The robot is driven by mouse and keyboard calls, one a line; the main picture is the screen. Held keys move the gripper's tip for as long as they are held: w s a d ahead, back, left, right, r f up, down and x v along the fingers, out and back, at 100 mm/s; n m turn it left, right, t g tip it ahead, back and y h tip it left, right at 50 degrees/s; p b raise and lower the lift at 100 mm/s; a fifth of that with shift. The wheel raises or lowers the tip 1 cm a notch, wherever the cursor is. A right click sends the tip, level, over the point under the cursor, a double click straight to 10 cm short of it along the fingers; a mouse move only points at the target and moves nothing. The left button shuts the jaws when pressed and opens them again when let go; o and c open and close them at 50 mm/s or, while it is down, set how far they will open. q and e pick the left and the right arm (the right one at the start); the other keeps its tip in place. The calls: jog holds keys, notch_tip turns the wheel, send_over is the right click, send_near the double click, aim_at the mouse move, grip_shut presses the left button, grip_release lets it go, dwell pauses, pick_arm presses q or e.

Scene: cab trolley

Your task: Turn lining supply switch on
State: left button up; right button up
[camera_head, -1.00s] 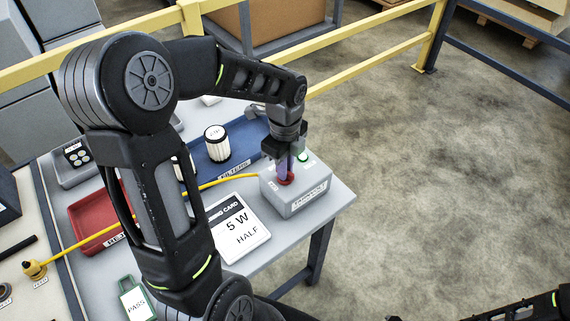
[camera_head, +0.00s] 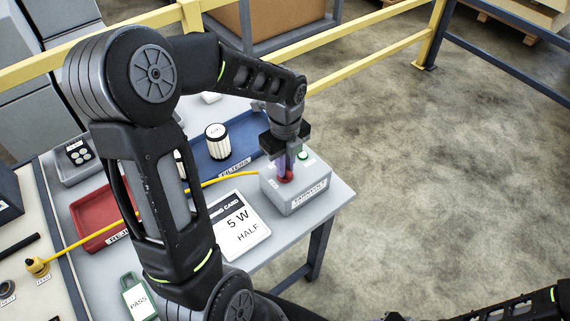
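The lining supply switch box is a grey box (camera_head: 297,199) with a label on its front, standing at the right corner of the grey table. A red part (camera_head: 286,178) sits on its top, and a small green round part (camera_head: 304,156) lies behind it to the right. My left gripper (camera_head: 286,172) points down over the box with its fingertips at the red part. The fingers look close together and hide most of the switch, so I cannot tell whether they grip it. My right arm shows only at the lower right edge; its gripper is not seen.
A yellow cable (camera_head: 215,183) runs from the box across the table. A blue filters tray (camera_head: 240,141) with a white filter (camera_head: 217,141) and a red tray (camera_head: 92,214) stand nearby. Yellow railing (camera_head: 350,66) is behind.

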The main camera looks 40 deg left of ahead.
pick_arm(q)
jog(key=o, duration=0.4)
notch_tip(320, 180, up, 8)
jog(key=shift+f, duration=0.1)
dwell(0.5)
dwell(0.4)
